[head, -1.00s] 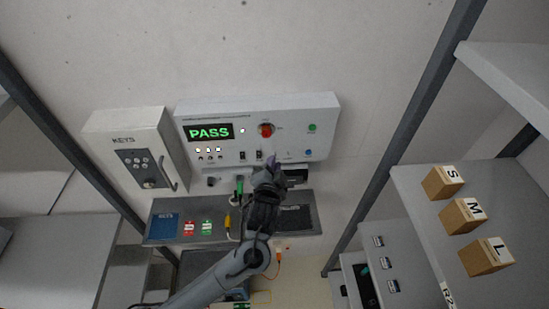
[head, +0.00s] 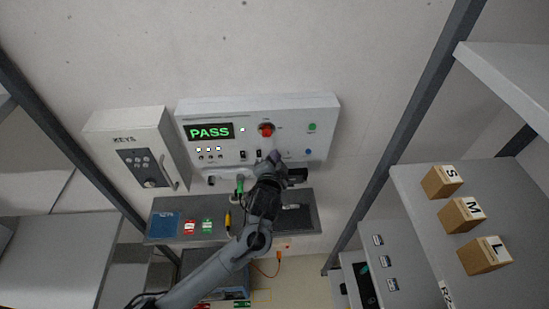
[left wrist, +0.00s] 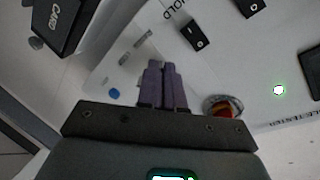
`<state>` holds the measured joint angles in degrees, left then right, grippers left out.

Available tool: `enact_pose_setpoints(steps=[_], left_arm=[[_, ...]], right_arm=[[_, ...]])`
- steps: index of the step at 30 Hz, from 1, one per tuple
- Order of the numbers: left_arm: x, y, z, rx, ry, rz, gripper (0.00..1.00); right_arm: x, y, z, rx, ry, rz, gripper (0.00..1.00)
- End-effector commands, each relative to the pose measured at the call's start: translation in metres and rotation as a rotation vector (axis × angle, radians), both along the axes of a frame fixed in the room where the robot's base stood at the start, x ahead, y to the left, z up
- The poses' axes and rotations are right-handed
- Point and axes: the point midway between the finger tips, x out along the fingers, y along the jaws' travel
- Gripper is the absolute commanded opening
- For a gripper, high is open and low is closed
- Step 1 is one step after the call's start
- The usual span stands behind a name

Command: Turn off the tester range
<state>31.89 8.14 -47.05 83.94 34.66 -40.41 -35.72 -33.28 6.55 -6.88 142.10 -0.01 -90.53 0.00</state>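The tester (head: 290,110) is a white wall-mounted box with a green PASS display (head: 210,132). A red knob (head: 266,129) sits at its upper middle, and in the left wrist view the knob (left wrist: 222,108) is partly hidden behind my gripper. Two black rocker switches show lower down: the left one (head: 242,155) and the right one (head: 258,154). In the wrist view a rocker (left wrist: 195,34) sits beside the word HOLD. I cannot read a range label. My left gripper (head: 273,154) is in front of the lower panel, its purple fingers (left wrist: 162,84) together and empty. Contact cannot be told.
A white KEYS box (head: 135,150) with a keypad hangs left of the tester. A grey shelf (head: 165,238) with coloured tags and plugs runs below. A black CARD unit (left wrist: 62,22) shows in the wrist view. Blocks S, M and L (head: 485,255) stand on the right shelf.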

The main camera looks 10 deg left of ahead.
Motion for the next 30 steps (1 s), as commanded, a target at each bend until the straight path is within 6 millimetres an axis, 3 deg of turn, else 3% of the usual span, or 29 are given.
enact_pose_setpoints(steps=[5, 18, 30], left_arm=[[0.0, -0.001, -0.008, 0.01, -0.046, -0.002, 0.0], [-0.001, 0.0, -0.025, 0.083, -0.42, 0.0, 0.0], [-0.001, 0.0, -0.02, 0.097, -0.487, 0.0, 0.0]], right_arm=[[0.0, -0.001, -0.012, -0.003, -0.001, 0.002, 0.43], [0.0, -0.002, -0.086, -0.01, 0.002, 0.006, 0.43], [0.0, -0.001, -0.092, -0.004, 0.0, 0.003, 0.43]])
